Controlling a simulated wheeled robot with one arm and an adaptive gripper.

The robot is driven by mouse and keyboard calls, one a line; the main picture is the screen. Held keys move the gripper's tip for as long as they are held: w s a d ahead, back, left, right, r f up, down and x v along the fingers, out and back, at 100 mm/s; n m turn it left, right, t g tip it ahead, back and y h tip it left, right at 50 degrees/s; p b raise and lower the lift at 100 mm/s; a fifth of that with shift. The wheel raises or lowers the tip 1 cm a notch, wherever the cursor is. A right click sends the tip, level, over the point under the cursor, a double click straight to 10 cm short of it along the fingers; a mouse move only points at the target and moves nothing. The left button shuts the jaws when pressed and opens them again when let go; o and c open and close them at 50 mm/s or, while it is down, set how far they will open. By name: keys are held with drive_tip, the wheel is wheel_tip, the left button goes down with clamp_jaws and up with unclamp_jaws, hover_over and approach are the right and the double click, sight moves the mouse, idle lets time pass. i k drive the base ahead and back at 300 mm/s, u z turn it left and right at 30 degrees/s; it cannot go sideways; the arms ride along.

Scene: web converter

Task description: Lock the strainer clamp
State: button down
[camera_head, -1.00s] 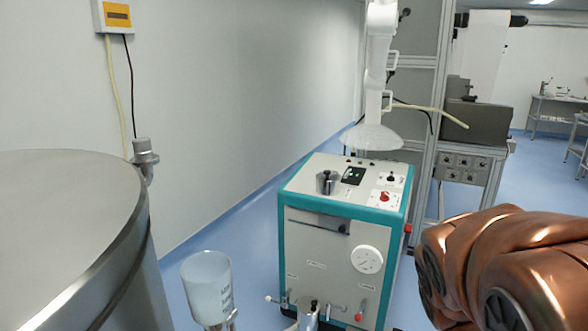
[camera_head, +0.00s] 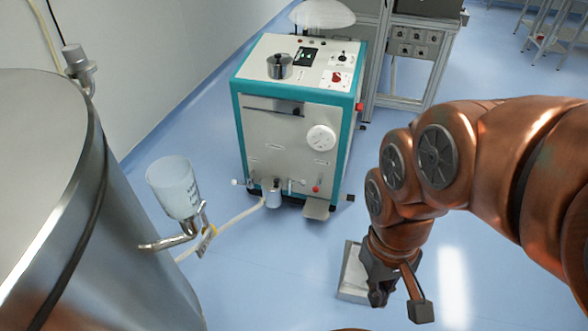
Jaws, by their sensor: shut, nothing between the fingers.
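My gripper (camera_head: 377,296) is at the lower right, at the end of my copper-coloured arm. It points down, shut and empty, above the blue floor. A translucent white cup (camera_head: 174,188) stands on a metal pipe fitting (camera_head: 178,236) at the side of the large steel tank (camera_head: 150,285). A small yellow and dark piece (camera_head: 207,238) sits beside this fitting; I cannot tell if it is the strainer clamp. My gripper is well to the right of the fitting, apart from it.
A white and teal machine (camera_head: 285,145) with knobs and small valves stands at the centre back. A pale hose (camera_head: 240,216) runs from it toward the tank fitting. A pale flat block (camera_head: 352,272) lies behind my gripper. Floor between tank and gripper is clear.

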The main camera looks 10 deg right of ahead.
sight(303, 183)
drive_tip(key=k, duration=0.65)
drive_tip(key=z, duration=0.1)
drive_tip(key=i, duration=1.55)
drive_tip(key=u, duration=0.85)
